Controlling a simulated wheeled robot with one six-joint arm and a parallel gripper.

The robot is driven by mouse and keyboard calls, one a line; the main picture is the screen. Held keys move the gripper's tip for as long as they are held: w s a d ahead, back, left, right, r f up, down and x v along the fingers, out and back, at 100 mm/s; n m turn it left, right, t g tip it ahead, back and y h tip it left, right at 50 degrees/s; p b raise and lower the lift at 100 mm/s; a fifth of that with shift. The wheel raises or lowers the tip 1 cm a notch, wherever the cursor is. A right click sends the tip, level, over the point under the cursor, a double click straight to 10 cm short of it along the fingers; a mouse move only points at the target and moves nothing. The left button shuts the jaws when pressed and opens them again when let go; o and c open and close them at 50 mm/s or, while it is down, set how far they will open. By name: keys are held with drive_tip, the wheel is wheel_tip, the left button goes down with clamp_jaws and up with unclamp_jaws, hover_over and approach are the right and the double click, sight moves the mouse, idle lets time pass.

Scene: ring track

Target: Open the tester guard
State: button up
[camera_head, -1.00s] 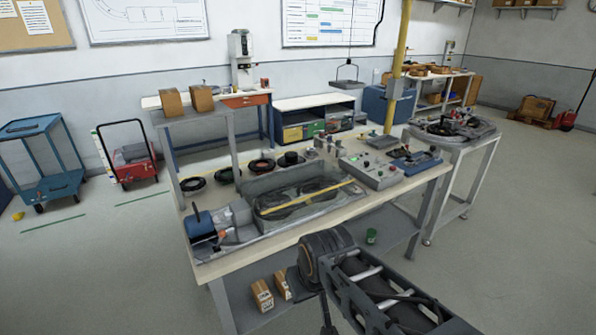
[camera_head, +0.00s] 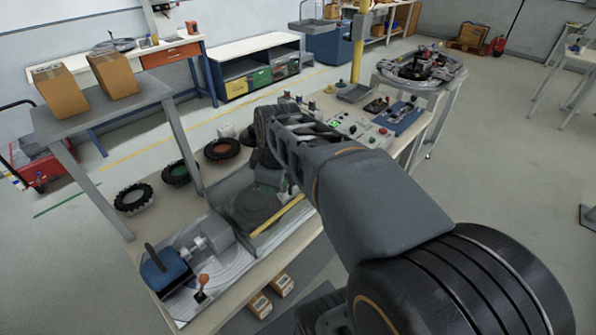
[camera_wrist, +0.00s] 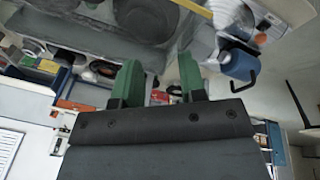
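The tester guard (camera_head: 228,208) is a see-through grey cover over the tester on the workbench, with a yellow bar (camera_head: 278,217) along its front edge. It looks lowered. In the wrist view, the yellow bar (camera_wrist: 195,9) crosses the top edge. My gripper (camera_wrist: 160,82) shows two green fingers spread apart with nothing between them. It is apart from the bar.
A blue motor (camera_head: 168,272) stands at the bench's left end. Several dark rings, such as the red-centred one (camera_head: 222,149), lie behind the guard. A control panel (camera_head: 350,128) is to the right. A raised shelf holds cardboard boxes (camera_head: 60,90).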

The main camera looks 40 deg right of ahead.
drive_tip(key=w+d+r+n, duration=0.1)
drive_tip(key=w+d+n, duration=0.1)
drive_tip(key=d+n, duration=0.45)
drive_tip(key=w+d+r+n, duration=0.2)
drive_tip(key=d+n, duration=0.3)
drive_tip(key=d, duration=0.2)
drive_tip(key=shift+g, duration=0.3)
drive_tip(key=f, duration=0.4)
drive_tip(key=w+f, duration=0.1)
drive_tip(key=f, duration=0.3)
drive_tip(key=w+a+f, duration=0.1)
drive_tip(key=f, duration=0.4)
drive_tip(key=shift+w, duration=0.1)
clamp_jaws()
drive_tip(key=shift+r, duration=0.1)
